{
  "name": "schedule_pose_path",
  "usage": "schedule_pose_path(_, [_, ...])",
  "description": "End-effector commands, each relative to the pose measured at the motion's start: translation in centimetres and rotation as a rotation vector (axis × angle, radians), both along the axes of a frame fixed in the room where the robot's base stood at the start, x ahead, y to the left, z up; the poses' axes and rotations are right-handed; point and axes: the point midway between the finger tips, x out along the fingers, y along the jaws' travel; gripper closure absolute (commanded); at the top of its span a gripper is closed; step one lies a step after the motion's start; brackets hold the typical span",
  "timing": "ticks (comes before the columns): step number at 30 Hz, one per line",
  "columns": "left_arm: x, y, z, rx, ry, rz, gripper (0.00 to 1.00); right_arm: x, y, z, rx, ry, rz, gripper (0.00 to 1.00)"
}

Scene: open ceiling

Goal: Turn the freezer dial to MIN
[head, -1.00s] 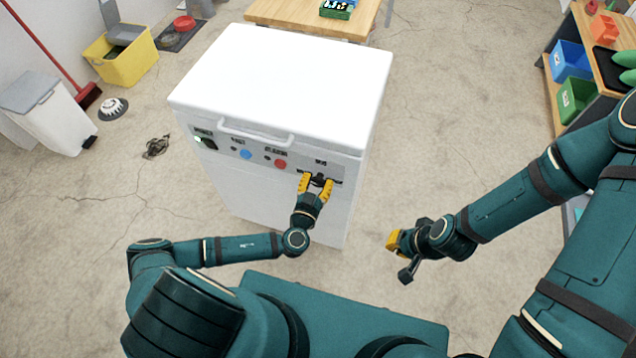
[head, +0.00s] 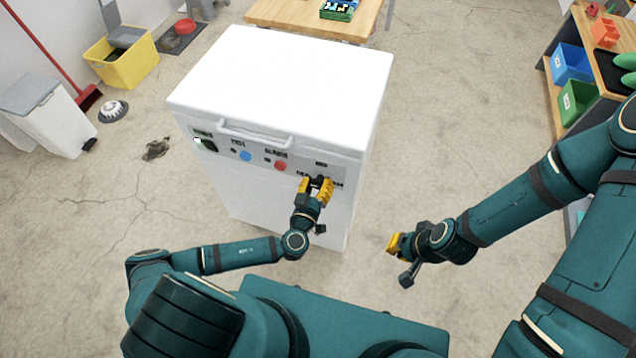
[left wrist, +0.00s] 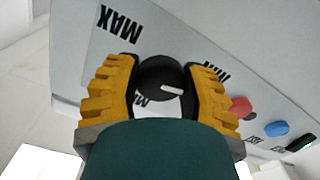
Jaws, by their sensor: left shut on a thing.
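The white freezer (head: 270,85) stands in front of me with its lid shut. My left gripper (head: 317,184) is at the right end of its front control panel, shut on the dark round dial (left wrist: 160,78). In the left wrist view one yellow finger is on each side of the dial. The dial's white mark lies low on its face and points right, towards the side of the MIN label (left wrist: 214,70). The MAX label (left wrist: 120,25) is at upper left. A third label is partly hidden by the fingers. My right gripper (head: 400,259) hangs clear of the freezer; its opening is unclear.
Left of the dial on the panel are a red button (head: 280,166), a blue button (head: 245,156) and a green-lit switch (head: 203,142). A wooden table (head: 290,18) is behind the freezer. Shelves (head: 604,75) with bins stand at right.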

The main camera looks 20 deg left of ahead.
Motion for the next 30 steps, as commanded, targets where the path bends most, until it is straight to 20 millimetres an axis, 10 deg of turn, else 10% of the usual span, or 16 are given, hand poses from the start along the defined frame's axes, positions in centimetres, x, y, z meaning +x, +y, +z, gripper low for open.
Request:
schedule_pose_path(6, [0.1,0.0,0.3,-0.001,-0.005,0.001,0.93,0.0,0.0,0.0,0.000,0.000,0.000,1.00])
schedule_pose_path(7, [0.1,0.0,0.2,-0.001,-0.006,0.001,0.51,0.0,0.0,0.0,0.000,0.000,0.000,1.00])
schedule_pose_path(10, [0.1,0.0,0.2,-0.001,-0.005,0.001,0.23,0.0,0.0,0.0,0.000,0.000,0.000,1.00])
schedule_pose_path(22, [-0.6,0.1,0.1,0.001,-0.002,0.002,0.23,0.0,0.0,0.0,0.000,0.000,0.000,1.00])
schedule_pose_path(30, [-5.2,0.3,0.0,0.000,0.000,0.002,0.23,0.0,0.0,0.0,0.000,0.000,0.000,1.00])
